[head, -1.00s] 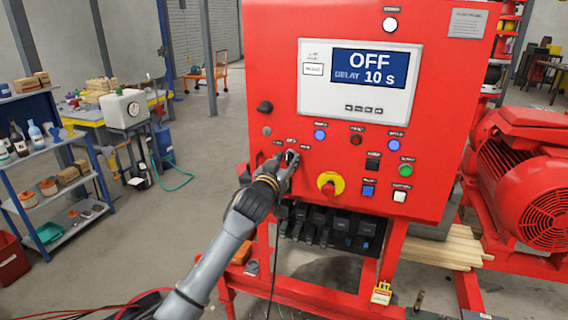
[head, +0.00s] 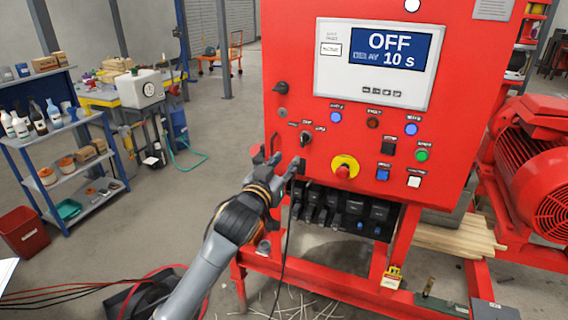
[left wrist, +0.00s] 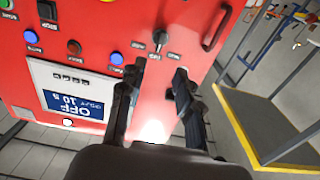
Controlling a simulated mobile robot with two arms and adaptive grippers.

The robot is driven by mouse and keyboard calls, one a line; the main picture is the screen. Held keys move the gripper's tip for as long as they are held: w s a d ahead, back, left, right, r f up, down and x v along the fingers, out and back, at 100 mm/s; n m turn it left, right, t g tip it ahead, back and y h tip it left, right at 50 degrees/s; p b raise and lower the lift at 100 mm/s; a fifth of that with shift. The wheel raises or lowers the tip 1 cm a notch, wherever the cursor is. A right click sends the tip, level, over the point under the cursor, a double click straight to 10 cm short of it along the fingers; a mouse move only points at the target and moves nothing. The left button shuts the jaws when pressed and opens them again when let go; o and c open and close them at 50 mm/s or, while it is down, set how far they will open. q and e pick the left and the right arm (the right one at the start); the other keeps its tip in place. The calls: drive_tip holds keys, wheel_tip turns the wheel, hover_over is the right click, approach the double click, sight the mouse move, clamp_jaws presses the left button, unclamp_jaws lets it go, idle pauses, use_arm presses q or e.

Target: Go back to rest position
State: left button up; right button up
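My left gripper (head: 284,164) is in front of the lower left part of the red control cabinet (head: 455,115). Its two fingers are spread apart with nothing between them, as the left wrist view (left wrist: 152,88) also shows. The black selector knob (head: 305,137) is on the cabinet face just above the gripper and apart from it. It also shows in the left wrist view (left wrist: 159,38), beyond the fingertips. The cabinet's display (head: 390,50) reads OFF and DELAY 10 s. My right gripper is not in view.
A red and yellow emergency stop (head: 344,169) and several buttons sit right of the knob. A blue shelf (head: 75,190) with bottles stands at the left. A red motor (head: 535,165) is at the right. Cables lie on the floor at lower left. Open floor lies between shelf and cabinet.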

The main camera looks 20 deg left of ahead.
use_arm(q)
drive_tip(key=shift+f, duration=0.15)
drive_tip(key=s+a+f+g+b, duration=0.1)
drive_tip(key=s+f+g, duration=0.15)
drive_tip(key=f, duration=1.55)
drive_tip(key=s+a+f+g, duration=0.15)
drive_tip(key=f+g, duration=0.25)
drive_tip(key=f, duration=1.4)
drive_tip(key=s+f+m+g, duration=0.1)
drive_tip(key=s+f+g, duration=0.1)
drive_tip(key=s+f, duration=0.7)
drive_tip(key=s+f+g, duration=0.2)
drive_tip(key=s+f, duration=0.4)
drive_tip(key=f, duration=0.6)
drive_tip(key=s+f+g, duration=0.2)
drive_tip(key=s+f, duration=0.4)
drive_tip(key=s, duration=0.7)
drive_tip(key=s+d+f+g+b, duration=0.1)
drive_tip(key=s+f, duration=0.5)
drive_tip(key=s, duration=0.7)
drive_tip(key=s+d+f+m+g+b, duration=0.1)
drive_tip(key=s+f+g, duration=0.2)
drive_tip(key=s, duration=1)
wheel_tip(320, 180, down, 3)
drive_tip(key=shift+f+y, duration=0.15)
drive_tip(key=shift+y, duration=0.15)
drive_tip(key=shift+g, duration=0.25)
